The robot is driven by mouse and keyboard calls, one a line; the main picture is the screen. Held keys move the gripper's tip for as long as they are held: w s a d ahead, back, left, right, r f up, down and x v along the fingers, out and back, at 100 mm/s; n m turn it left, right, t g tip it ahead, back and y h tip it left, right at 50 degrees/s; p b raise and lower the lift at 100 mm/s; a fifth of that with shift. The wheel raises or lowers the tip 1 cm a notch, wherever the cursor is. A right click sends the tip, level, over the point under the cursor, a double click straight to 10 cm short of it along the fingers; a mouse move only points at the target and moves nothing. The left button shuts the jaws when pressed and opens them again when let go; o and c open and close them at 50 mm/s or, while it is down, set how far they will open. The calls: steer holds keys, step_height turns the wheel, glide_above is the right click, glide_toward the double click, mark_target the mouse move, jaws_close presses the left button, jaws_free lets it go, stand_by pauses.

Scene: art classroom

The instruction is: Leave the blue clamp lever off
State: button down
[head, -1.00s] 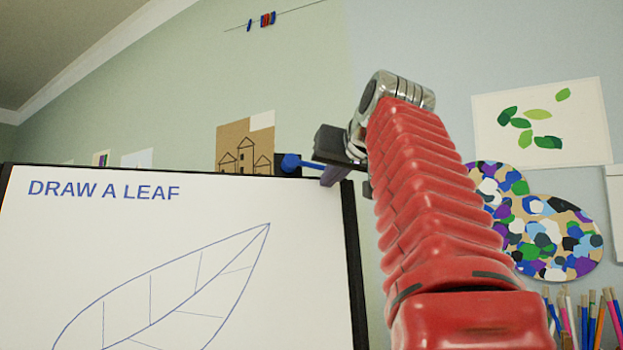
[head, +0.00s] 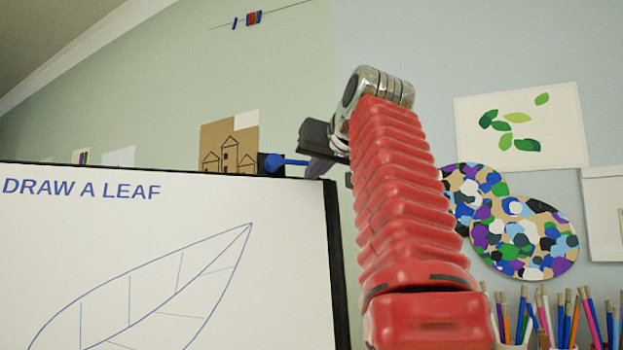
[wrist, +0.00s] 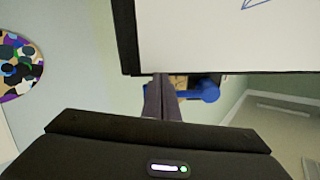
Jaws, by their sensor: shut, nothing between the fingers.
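The blue clamp lever (head: 274,164) is at the top edge of the whiteboard (head: 110,260), near its right corner. Its round knob is at the left and its thin rod points right. It also shows in the wrist view (wrist: 209,91), just right of my fingertips. My gripper (head: 314,172) is shut and empty, with its fingers close to the rod's right end. In the wrist view, my gripper (wrist: 162,82) points at the board's dark edge, with its fingers together. I cannot tell whether the fingers touch the lever. The clamp body is mostly hidden.
The board's dark frame (head: 337,265) runs down just left of my arm. Cups of pencils (head: 565,318) stand at the lower right. A painted palette shape (head: 525,237) and a leaf picture (head: 522,125) hang on the wall. The space above the board is clear.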

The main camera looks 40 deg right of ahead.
steer(key=shift+s+r, duration=0.1)
steer(key=shift+r, duration=0.05)
stand_by(0.3)
steer(key=v, duration=0.8)
steer(key=shift+s+a, duration=0.15)
steer(key=shift+s, duration=0.2)
stand_by(0.6)
stand_by(0.5)
